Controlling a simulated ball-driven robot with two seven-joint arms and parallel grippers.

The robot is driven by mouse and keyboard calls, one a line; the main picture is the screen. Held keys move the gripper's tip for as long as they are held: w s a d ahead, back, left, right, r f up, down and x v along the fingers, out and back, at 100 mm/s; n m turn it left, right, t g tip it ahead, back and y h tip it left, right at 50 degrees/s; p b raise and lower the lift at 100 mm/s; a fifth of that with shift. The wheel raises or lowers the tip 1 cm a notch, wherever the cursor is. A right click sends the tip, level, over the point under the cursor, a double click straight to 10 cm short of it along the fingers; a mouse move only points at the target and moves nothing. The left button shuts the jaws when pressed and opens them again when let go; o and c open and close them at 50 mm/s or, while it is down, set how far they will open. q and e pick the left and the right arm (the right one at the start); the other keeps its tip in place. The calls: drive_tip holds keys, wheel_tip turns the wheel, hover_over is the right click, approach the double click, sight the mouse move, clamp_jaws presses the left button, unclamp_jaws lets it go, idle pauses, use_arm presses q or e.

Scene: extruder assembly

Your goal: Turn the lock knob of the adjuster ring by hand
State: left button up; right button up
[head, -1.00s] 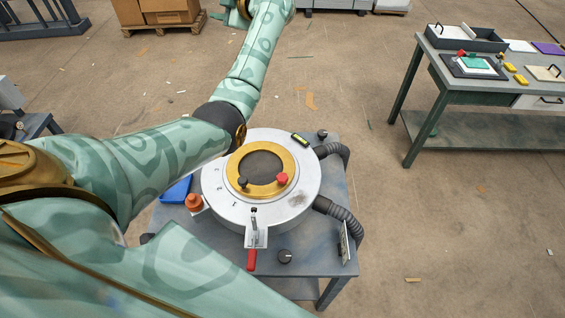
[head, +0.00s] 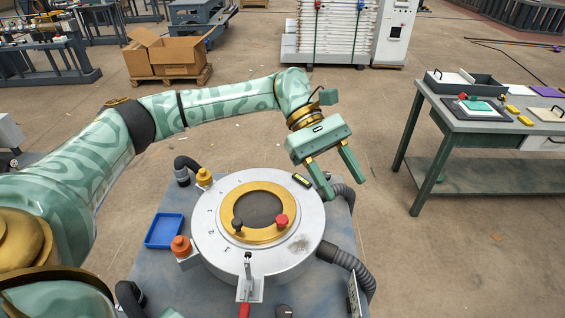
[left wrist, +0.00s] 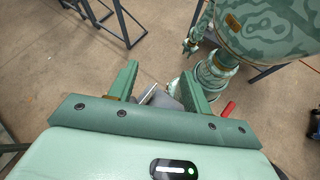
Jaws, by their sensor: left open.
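The gold adjuster ring (head: 231,196) lies on top of a round silver housing (head: 210,238). A red knob (head: 281,221) and a black knob (head: 237,225) stand on its front part; I cannot tell which is the lock knob. My left gripper (head: 344,187) is open and empty, above the back right edge of the housing, away from both knobs. Its two fingers also show in the left wrist view (left wrist: 158,88), where neither knob can be made out. A small green part of my body (left wrist: 190,45) may be my right gripper; its jaws are too small to read.
A clamp with a red handle (head: 245,309) stands at the housing's front. An orange knob (head: 181,246), a yellow knob (head: 204,177) and a blue tray (head: 164,231) are at left. Dark hoses (head: 345,265) curve along the right. A separate workbench (head: 480,123) stands farther right.

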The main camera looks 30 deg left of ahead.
use_arm(q)
drive_tip(key=a+f+m+t+y, duration=0.2)
drive_tip(key=a+f+y, duration=0.5)
drive_tip(key=f, duration=0.5)
drive_tip(key=m+t+y, duration=0.3)
drive_tip(key=m+y, duration=0.1)
hover_over(282, 218)
wheel_tip(282, 218, down, 4)
drive_tip(key=shift+s+d+r, duration=0.1)
drive_tip(key=shift+s+r, duration=0.05)
drive_tip(key=shift+r, duration=0.1)
wheel_tip(282, 218, down, 8)
drive_tip(key=b, duration=0.8)
drive_tip(key=shift+f, duration=0.15)
drive_tip(key=shift+r, duration=0.3)
drive_tip(key=shift+p, duration=0.4)
drive_tip(key=shift+f, duration=0.1)
